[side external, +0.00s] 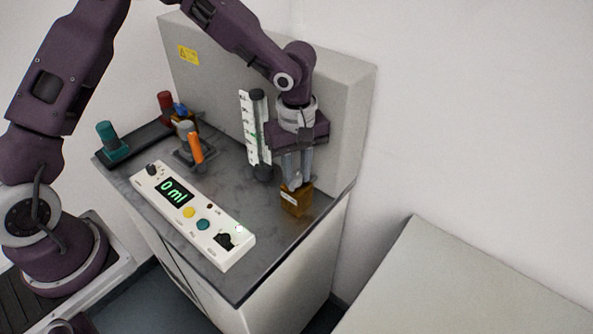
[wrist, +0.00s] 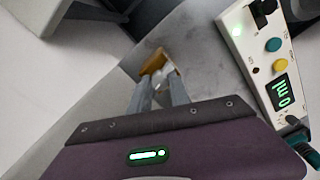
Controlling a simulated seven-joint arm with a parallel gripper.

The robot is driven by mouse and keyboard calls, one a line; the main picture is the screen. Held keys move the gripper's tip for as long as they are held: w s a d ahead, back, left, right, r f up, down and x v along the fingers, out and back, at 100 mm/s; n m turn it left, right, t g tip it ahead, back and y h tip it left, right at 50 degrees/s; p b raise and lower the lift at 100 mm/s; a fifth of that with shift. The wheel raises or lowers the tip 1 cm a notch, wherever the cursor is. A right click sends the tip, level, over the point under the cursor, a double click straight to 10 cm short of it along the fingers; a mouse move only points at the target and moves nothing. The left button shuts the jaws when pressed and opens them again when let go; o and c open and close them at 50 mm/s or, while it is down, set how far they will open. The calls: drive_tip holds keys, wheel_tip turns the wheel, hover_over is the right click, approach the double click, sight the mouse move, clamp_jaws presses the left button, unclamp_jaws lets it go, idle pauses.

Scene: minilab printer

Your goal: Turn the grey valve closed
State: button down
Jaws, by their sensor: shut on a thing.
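My gripper (side external: 298,178) points down at the right side of the bench and is shut on an amber-brown block-shaped container (side external: 296,201) with a pale label. In the wrist view the fingers (wrist: 158,92) reach to the same amber container (wrist: 152,60), with a whitish part beside it. A small grey-topped fitting (side external: 185,128) stands on the left part of the bench, behind an orange upright handle (side external: 196,149); I cannot tell for sure whether it is the grey valve. My gripper is well to the right of it.
A white control panel (side external: 178,217) reading 0 ml lies along the front edge. A white graduated scale (side external: 247,120) and dark column stand left of my gripper. Teal (side external: 108,137) and red (side external: 165,101) cylinders are at the left. A grey housing wall (side external: 340,110) rises behind.

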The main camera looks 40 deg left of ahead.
drive_tip(key=n, duration=1.1)
drive_tip(key=shift+n, duration=1.9)
drive_tip(key=c, duration=1.2)
unclamp_jaws()
